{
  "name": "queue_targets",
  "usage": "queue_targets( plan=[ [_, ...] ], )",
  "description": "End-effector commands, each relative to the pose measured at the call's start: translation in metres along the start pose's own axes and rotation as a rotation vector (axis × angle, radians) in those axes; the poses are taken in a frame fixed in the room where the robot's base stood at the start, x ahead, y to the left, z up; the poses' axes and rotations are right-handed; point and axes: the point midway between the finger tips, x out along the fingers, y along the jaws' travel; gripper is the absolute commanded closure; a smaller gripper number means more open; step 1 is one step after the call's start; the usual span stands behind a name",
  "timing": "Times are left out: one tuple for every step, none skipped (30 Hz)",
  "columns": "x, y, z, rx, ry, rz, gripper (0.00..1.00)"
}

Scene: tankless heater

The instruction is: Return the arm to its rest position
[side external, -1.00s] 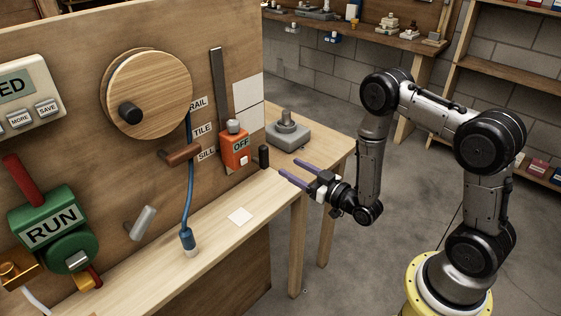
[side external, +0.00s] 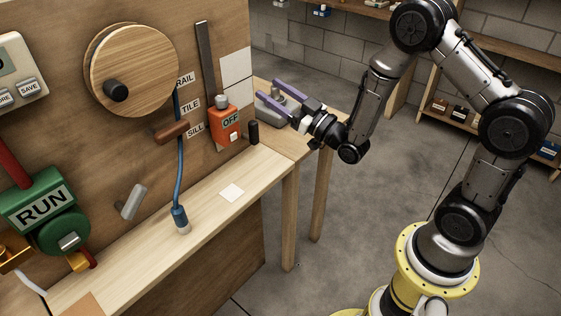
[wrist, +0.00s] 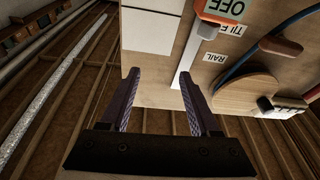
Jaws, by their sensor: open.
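My gripper (side external: 281,99) is at the right end of the wooden panel, raised above the bench end, in the side view. Its two purple fingers are spread apart with nothing between them. In the wrist view my gripper (wrist: 158,82) is also open, its fingers reaching toward the panel's edge. The orange OFF box (side external: 225,124) on its vertical metal strip (side external: 207,80) stands left of my fingers, apart from them. The OFF box shows at the top of the wrist view (wrist: 222,10).
A short black post (side external: 253,132) stands near the bench's end. A wooden disc (side external: 135,70), blue hose (side external: 180,175) and green RUN unit (side external: 45,205) are further left. Open floor lies right of the bench.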

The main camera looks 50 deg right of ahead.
Motion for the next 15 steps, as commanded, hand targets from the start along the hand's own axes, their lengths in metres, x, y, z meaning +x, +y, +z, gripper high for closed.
queue_targets(
  plan=[
    [0.013,-0.002,-0.036,-0.016,0.030,-0.007,0.38],
    [0.019,-0.002,-0.052,-0.024,0.028,-0.009,0.38],
    [0.024,-0.003,-0.071,-0.032,0.020,-0.010,0.38],
    [0.027,-0.004,-0.085,-0.037,0.011,-0.010,0.38],
    [0.028,-0.004,-0.096,-0.041,-0.002,-0.009,0.38],
    [0.029,-0.005,-0.111,-0.045,-0.022,-0.008,0.38],
    [0.028,-0.005,-0.121,-0.048,-0.040,-0.007,0.38],
    [0.027,-0.006,-0.131,-0.050,-0.058,-0.006,0.38],
    [0.024,-0.006,-0.142,-0.051,-0.085,-0.003,0.38],
    [0.021,-0.006,-0.150,-0.051,-0.106,0.000,0.38],
    [0.017,-0.006,-0.157,-0.050,-0.130,0.002,0.38],
    [0.011,-0.006,-0.165,-0.049,-0.163,0.004,0.38],
    [0.006,-0.007,-0.170,-0.047,-0.188,0.006,0.38],
    [0.000,-0.007,-0.175,-0.044,-0.215,0.008,0.38],
    [-0.009,-0.007,-0.180,-0.039,-0.252,0.011,0.38]
  ],
)
